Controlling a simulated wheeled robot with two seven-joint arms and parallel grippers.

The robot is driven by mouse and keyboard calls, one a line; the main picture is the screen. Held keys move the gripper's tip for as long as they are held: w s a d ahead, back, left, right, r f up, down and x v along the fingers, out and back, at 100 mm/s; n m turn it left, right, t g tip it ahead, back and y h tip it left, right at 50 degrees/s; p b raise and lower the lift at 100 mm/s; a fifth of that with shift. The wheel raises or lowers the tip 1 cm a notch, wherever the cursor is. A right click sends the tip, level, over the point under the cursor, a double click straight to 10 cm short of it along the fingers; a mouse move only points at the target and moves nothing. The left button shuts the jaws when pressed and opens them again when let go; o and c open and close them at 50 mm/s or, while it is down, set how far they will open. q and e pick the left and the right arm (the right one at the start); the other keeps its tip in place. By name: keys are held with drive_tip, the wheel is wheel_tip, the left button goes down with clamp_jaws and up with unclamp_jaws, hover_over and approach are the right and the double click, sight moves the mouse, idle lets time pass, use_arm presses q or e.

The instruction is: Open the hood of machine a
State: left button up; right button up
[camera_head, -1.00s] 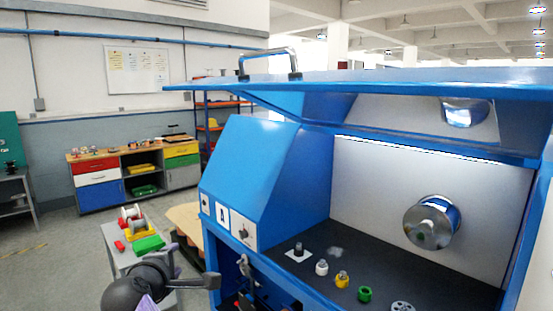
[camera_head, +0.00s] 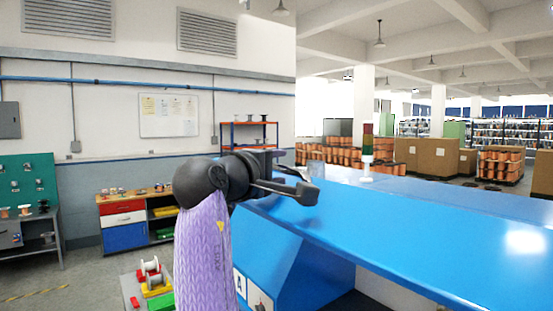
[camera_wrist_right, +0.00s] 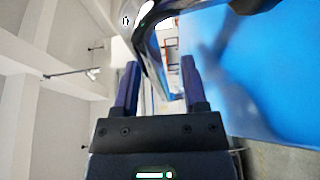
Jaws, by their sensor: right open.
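The blue hood of machine a (camera_head: 430,225) is raised and juts out over the machine body, its broad top face showing. The machine body (camera_head: 290,262) with its "A" label is below it at the left. My right gripper (camera_head: 308,182) is open at the hood's left part. In the right wrist view, the chrome hood handle (camera_wrist_right: 147,42) curves just ahead of and between the open fingers (camera_wrist_right: 160,72); I cannot tell whether they touch it. In the head view the gripper mostly hides the handle. My left gripper is not in view.
A cart with spools (camera_head: 152,278) stands at the lower left, with a drawer cabinet (camera_head: 124,218) behind it. A signal post (camera_head: 367,160) rises behind the hood. Cardboard boxes (camera_head: 425,156) and racks are far back. Free floor shows at the left.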

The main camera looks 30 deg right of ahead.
clamp_jaws()
idle(1.4)
